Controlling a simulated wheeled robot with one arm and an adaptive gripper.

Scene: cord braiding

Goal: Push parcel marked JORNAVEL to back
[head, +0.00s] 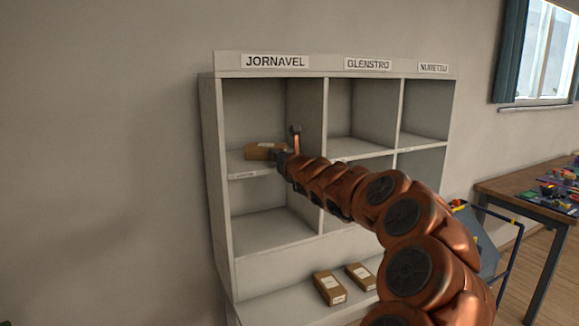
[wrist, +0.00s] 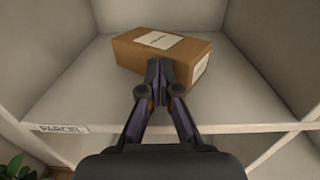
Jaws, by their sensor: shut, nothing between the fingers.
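A brown parcel (head: 262,151) lies in the upper left compartment, under the JORNAVEL sign (head: 275,62). In the wrist view the same parcel (wrist: 162,52) lies on the compartment floor, slightly turned, with white labels on its top and right end; their writing is too small to read. My gripper (wrist: 158,68) is shut and empty. Its fingertips are at the parcel's near face and seem to touch it, right of the middle. Bare shelf floor shows on both sides of the parcel.
The white shelf unit (head: 241,62) has further compartments under signs GLENSTRO (head: 368,64) and a partly legible third. Side walls flank the parcel's compartment. A PARCEL tag (wrist: 62,128) is on its front edge. Two other parcels (head: 329,287) (head: 361,276) lie on the bottom ledge. A table (head: 520,192) stands right.

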